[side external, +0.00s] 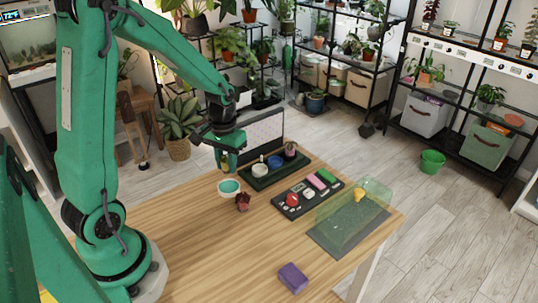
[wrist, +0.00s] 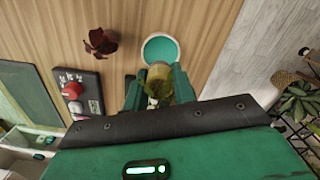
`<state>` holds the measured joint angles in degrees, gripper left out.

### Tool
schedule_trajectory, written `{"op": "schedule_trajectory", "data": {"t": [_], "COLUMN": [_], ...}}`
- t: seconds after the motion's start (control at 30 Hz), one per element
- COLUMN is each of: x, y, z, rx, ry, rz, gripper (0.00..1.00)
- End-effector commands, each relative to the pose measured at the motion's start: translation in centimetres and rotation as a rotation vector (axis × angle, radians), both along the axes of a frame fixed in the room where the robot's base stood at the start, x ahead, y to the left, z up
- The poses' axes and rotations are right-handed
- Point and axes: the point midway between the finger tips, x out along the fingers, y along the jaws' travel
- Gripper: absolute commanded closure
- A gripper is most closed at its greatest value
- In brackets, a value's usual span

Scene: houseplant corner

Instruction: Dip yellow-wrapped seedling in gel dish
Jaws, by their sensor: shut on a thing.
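The gel dish (side external: 229,188) is a small round white dish of teal gel on the wooden table; it also shows in the wrist view (wrist: 161,48). My gripper (side external: 226,164) is over the table, just above and behind the dish in the side view. In the wrist view its fingers (wrist: 158,78) are shut on the yellow-wrapped seedling (wrist: 158,75). The yellow wrap overlaps the dish's near rim there; I cannot tell whether it touches the gel. In the side view the seedling is mostly hidden by the fingers.
A dark red plant (side external: 243,202) stands close beside the dish. A dark tray with small pots (side external: 262,180), a black panel with coloured pieces (side external: 289,207) and a clear green cover (side external: 372,190) lie to the right. A purple block (side external: 293,278) is near the front edge.

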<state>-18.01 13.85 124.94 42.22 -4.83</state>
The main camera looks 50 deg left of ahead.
Motion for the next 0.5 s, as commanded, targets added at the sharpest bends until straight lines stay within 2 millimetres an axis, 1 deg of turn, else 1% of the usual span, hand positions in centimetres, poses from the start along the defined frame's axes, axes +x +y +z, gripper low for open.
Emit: {"op": "schedule_trajectory", "data": {"t": [0.27, 0.5], "x": [0.0, 0.0], "y": [0.1, 0.1], "z": [-0.1, -1.0], "rx": [0.0, 0.0], "ry": [0.0, 0.001], "rz": [0.003, 0.003], "gripper": [0.95, 0.95]}}
